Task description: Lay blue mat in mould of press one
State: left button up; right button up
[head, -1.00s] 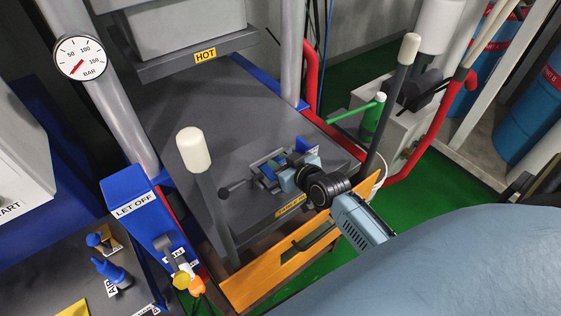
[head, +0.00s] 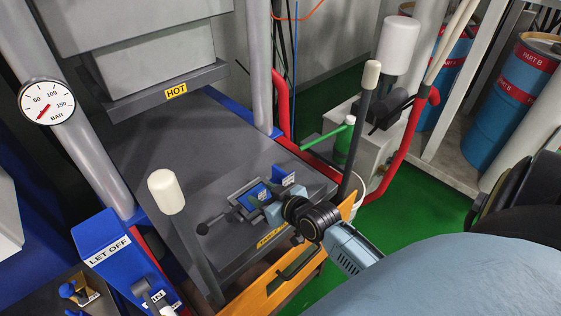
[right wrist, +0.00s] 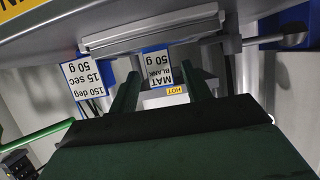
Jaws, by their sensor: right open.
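The small grey mould (head: 233,214) sits on the dark press bed, with a lever and round black knob at its left. The blue mat (head: 254,191) appears inside the mould's grey frame; I cannot tell whether it lies fully flat. My left gripper is out of view.
A blue plate (head: 283,176) marked "150 deg 15 sec 50 g" in the wrist view stands beside the mould. The hot upper platen (head: 165,92) hangs above the bed. White-topped posts (head: 166,192) and an orange front bar (head: 245,297) are close by.

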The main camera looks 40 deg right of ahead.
jog(key=v, duration=0.9)
jog(key=shift+w, duration=0.1)
